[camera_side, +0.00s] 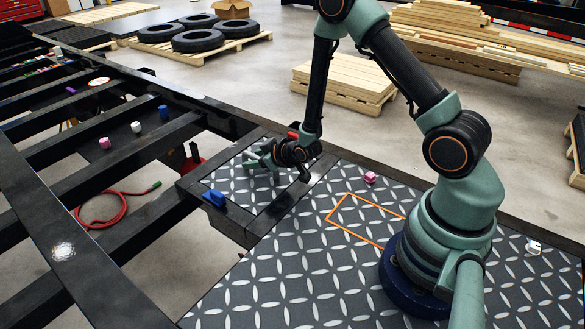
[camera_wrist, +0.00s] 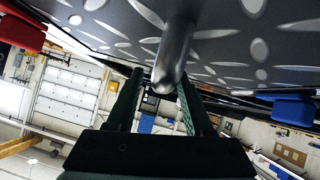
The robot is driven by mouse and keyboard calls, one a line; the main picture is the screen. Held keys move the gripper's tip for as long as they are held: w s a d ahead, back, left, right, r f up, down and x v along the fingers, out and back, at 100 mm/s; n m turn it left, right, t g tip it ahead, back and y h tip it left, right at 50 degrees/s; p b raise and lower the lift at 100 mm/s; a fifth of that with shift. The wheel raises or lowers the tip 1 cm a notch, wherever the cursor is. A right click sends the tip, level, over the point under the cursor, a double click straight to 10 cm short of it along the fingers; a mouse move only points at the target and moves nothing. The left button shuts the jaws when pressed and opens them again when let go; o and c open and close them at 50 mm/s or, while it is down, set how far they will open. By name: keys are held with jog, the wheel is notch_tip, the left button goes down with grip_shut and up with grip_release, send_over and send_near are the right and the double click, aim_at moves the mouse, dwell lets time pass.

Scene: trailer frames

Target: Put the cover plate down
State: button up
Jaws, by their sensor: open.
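The cover plate (camera_side: 228,183) is a dark diamond-pattern sheet lying inside the black frame at the end of the trailer. It looks flat there; I cannot tell whether every edge is seated. My gripper (camera_side: 258,160) is low over the plate. In the wrist view, my gripper (camera_wrist: 160,80) is open, with a rounded metal handle (camera_wrist: 177,50) close to the gap between its fingers. I see no clear grip on the handle. The plate's patterned surface (camera_wrist: 222,52) fills the upper part of that view. My fingers and wrist hide part of the plate in the side view.
A blue block (camera_side: 214,198) and a red block (camera_side: 293,135) sit on the frame's rim. An orange outlined rectangle (camera_side: 342,227) marks the deck near my base, with a pink block (camera_side: 370,177) beyond it. Open gaps lie between the trailer's beams (camera_side: 95,180).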

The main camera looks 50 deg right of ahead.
jog(key=v, duration=0.7)
jog(key=shift+s+r, duration=0.1)
jog(key=shift+r, duration=0.1)
jog(key=s+a+r+g, duration=0.2)
jog(key=s+r, duration=0.1)
jog(key=r, duration=0.5)
jog(key=s+a+r+m+g+y, duration=0.1)
jog(key=s+r, duration=0.3)
jog(key=r, duration=0.5)
jog(key=shift+a+r+g, duration=0.25)
jog(key=shift+a+g, duration=0.35)
jog(key=shift+a, duration=0.3)
jog(key=shift+o, duration=0.3)
jog(key=s+r+g, duration=0.1)
jog(key=s+r, duration=0.2)
jog(key=s, duration=0.3)
jog(key=shift+s+a+y, duration=0.3)
jog(key=shift+s+a, duration=0.1)
jog(key=shift+a, duration=0.05)
jog(key=shift+w, duration=0.1)
